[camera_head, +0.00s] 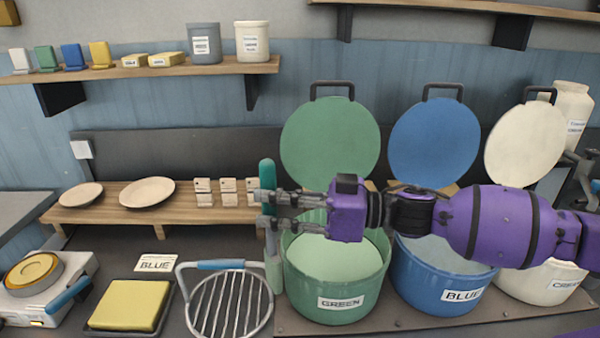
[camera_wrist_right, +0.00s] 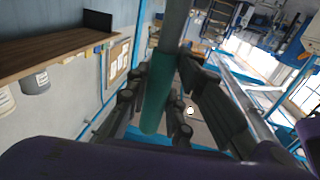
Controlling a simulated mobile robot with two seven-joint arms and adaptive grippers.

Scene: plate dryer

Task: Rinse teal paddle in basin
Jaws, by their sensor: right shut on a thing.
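My right gripper (camera_head: 266,209) is shut on the teal paddle (camera_head: 267,174) and holds it upright. The teal handle stands above the fingers, and a paler, greenish lower part hangs below them. In the head view this lower part overlaps the left side of the green bucket; I cannot tell whether it touches. In the right wrist view the teal handle (camera_wrist_right: 158,95) lies between the fingers of the gripper (camera_wrist_right: 160,98). I cannot tell any vessel as the basin. My left gripper is not in view.
Open buckets labelled GREEN (camera_head: 301,290), BLUE (camera_head: 415,290) and CREAM (camera_head: 520,287) stand in a row, lids raised behind. A wire rack (camera_head: 232,305), a yellow sponge tray (camera_head: 90,326) and a white scale (camera_head: 72,268) lie left. A wooden shelf (camera_head: 215,222) holds plates and tiles.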

